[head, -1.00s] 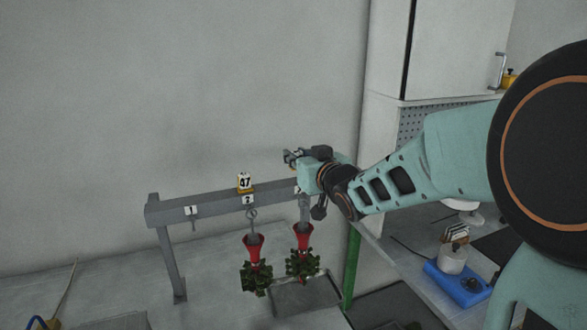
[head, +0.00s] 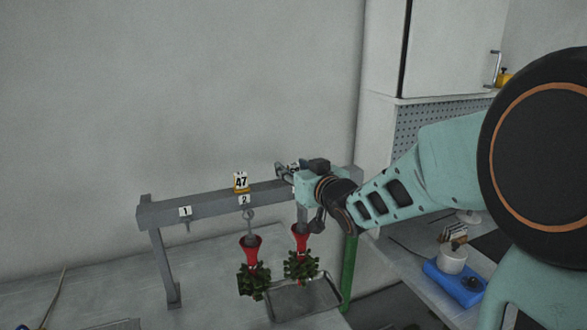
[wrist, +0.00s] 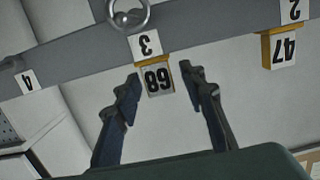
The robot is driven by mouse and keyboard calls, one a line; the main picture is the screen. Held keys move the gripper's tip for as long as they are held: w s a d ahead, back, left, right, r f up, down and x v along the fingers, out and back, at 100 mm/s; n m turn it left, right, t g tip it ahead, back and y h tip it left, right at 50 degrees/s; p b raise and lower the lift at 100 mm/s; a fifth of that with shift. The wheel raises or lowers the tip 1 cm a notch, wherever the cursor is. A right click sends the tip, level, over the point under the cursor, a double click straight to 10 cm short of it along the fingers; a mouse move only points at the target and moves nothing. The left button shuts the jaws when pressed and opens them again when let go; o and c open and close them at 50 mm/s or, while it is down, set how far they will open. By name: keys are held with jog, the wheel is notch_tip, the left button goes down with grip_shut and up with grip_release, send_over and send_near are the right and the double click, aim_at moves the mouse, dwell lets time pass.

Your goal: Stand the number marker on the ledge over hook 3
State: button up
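A marker reading 68 (wrist: 157,78), white-faced with a yellow-brown edge, sits on the ledge directly at the label 3 (wrist: 146,45) in the wrist view, which shows the rail upside down. My gripper (wrist: 161,78) is open, with one finger on each side of the marker. Narrow gaps show between the fingers and the marker. In the head view my gripper (head: 283,170) is at the rail's top, right of label 2, and hides the 68 marker and label 3. The hook's ring (wrist: 128,14) shows beside label 3.
The grey rail (head: 190,205) carries another marker, 47 (head: 241,182), over label 2 (head: 245,200). Label 1 (head: 185,211) has no marker above it. Two red funnel-like pieces with green clusters (head: 254,282) hang below, with a metal tray (head: 310,300) beneath.

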jog(key=shift+r, duration=0.2)
jog(key=shift+s+d+r+p, duration=0.1)
jog(key=shift+s+d+p, duration=0.05)
jog(key=shift+s+p, duration=0.15)
jog(key=p+v, duration=0.4)
jog(key=v, duration=0.7)
jog(key=shift+s, duration=0.2)
jog(key=shift+w, duration=0.1)
